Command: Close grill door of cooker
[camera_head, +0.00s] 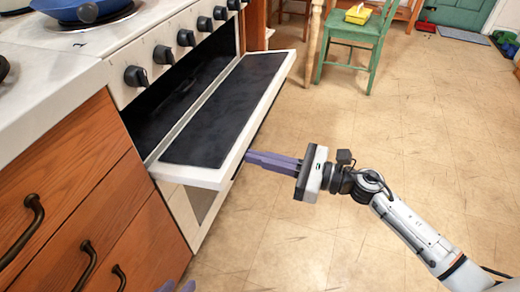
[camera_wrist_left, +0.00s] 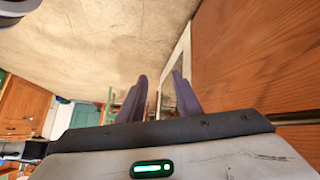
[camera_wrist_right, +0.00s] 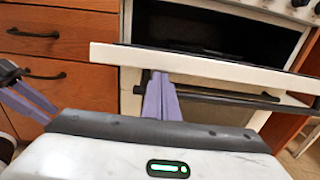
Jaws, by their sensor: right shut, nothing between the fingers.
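The cooker's grill door (camera_head: 228,108) is folded down and open, with a dark inner panel and a white rim. It slopes out from the dark grill opening (camera_head: 180,95) under the knobs. My right gripper (camera_head: 249,156) is shut and empty, its purple fingers at the door's outer edge. In the right wrist view the fingertips (camera_wrist_right: 160,76) are just below the door's white edge (camera_wrist_right: 215,68); I cannot tell if they touch it. My left gripper (camera_head: 178,286) barely shows at the bottom of the head view. In the left wrist view its fingers (camera_wrist_left: 160,78) are apart and empty.
Black knobs (camera_head: 163,55) line the cooker front. Wooden drawers (camera_head: 75,185) with dark handles stand left of the cooker. A blue pan (camera_head: 82,8) sits on the hob. A green chair (camera_head: 355,35) stands at the back. The tiled floor (camera_head: 430,130) to the right is largely clear.

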